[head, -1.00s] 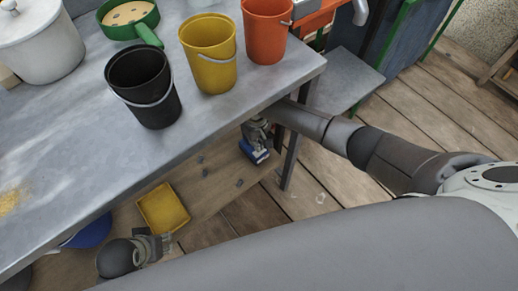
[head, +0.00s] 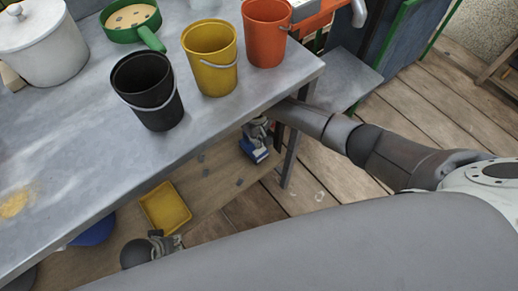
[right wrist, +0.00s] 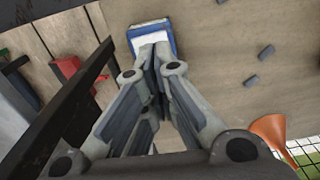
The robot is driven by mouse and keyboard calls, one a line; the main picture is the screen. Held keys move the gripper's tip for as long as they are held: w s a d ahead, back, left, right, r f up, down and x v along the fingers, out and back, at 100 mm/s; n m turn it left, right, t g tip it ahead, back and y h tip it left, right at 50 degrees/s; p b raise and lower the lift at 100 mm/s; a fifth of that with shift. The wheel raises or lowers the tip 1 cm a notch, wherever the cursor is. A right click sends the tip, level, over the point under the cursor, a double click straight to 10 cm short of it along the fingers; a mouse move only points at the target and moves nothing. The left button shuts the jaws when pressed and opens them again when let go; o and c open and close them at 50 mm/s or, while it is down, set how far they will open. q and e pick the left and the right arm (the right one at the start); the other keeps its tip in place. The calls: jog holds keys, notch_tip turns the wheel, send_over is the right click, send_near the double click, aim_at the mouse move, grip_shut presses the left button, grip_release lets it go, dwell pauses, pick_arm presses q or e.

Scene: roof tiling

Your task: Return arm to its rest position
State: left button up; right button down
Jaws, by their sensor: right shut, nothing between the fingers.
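My right arm (head: 398,160) comes in from the right and reaches under the edge of the grey table. Its gripper (head: 257,138) is below the tabletop, close to a blue box with a pale top (head: 254,153). In the right wrist view the right gripper (right wrist: 155,55) has its fingers together and empty. The blue box (right wrist: 151,34) lies just past the fingertips there; whether they touch it I cannot tell. My left gripper (head: 168,243) is low at the left, beside a yellow tray (head: 165,206), partly hidden by my own arm; its finger opening is unclear.
The grey table (head: 75,165) carries a black bucket (head: 146,90), a yellow bucket (head: 210,57), an orange bucket (head: 267,32), a green pan (head: 130,18) and a white pot (head: 38,45). A table leg (head: 290,160) stands beside my right gripper. Wooden floor at right is clear.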

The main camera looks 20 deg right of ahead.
dwell(0.4)
jog(key=s+a+f+t+y, duration=0.1)
jog(key=s+a+f, duration=0.15)
jog(key=s, duration=0.35)
jog(key=s+a+f+y, duration=0.1)
jog(key=s+a, duration=0.2)
jog(key=s, duration=0.3)
jog(key=s+d+m+t+h, duration=0.2)
jog(key=s+d, duration=0.9)
jog(key=s, duration=0.1)
pick_arm(q)
jog(key=s+a+f+g+p, duration=0.1)
jog(key=s+f+p, duration=0.3)
jog(key=s+p, duration=0.5)
jog(key=s+a+f+p, duration=0.2)
jog(key=s+f+p, duration=0.2)
jog(key=s+p, duration=0.5)
jog(key=shift+s+a+g, duration=0.15)
jog(key=shift+s+g, duration=0.25)
jog(key=shift+s, duration=0.45)
pick_arm(e)
jog(key=s+d+f+g, duration=0.1)
jog(key=s+f, duration=0.2)
jog(key=s, duration=0.6)
jog(key=s+d+f+g, duration=0.1)
jog(key=s+f, duration=0.3)
jog(key=s, duration=0.6)
jog(key=shift+d+f, duration=0.3)
jog(key=shift+d, duration=0.25)
